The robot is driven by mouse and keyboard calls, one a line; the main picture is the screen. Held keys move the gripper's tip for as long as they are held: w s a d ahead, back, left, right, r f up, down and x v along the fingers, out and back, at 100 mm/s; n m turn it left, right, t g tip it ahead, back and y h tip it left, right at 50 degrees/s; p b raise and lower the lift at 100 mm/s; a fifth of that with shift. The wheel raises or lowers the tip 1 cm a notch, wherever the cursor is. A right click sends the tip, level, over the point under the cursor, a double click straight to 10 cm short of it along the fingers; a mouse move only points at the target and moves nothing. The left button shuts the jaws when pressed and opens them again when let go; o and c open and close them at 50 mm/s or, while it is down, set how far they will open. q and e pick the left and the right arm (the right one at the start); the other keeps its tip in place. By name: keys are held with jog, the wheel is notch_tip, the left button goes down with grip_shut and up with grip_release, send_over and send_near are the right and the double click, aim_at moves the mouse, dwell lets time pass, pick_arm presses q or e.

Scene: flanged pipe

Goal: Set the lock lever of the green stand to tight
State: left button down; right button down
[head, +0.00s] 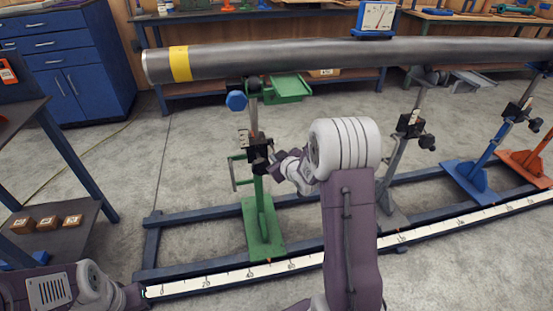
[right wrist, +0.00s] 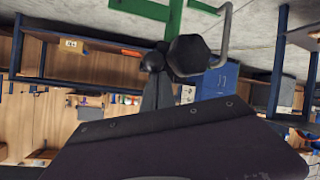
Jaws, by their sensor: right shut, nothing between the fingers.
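The green stand (head: 262,222) stands upright on the blue rail frame, left of centre in the head view. A dark clamp block (head: 259,152) with a small pale label sits on its post. A crank handle (head: 234,173) hangs at its left. My right gripper (head: 277,161) is shut and empty, close to the right side of the clamp. It covers that side, so I cannot tell the lock lever's setting or whether I touch it. In the right wrist view a black knob (right wrist: 188,55) shows beside a dark rounded tip. My left gripper (head: 137,293) is low at left, its fingers unclear.
A long grey pipe (head: 300,60) with a yellow band runs above the stands. A grey stand (head: 392,175), a blue stand (head: 470,178) and an orange stand (head: 525,170) stand to the right. A white scale strip (head: 440,226) runs along the front rail. Open floor lies at left.

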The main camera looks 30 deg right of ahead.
jog(key=shift+s+f+b, duration=0.2)
jog(key=shift+f+b, duration=0.1)
jog(key=shift+f, duration=0.5)
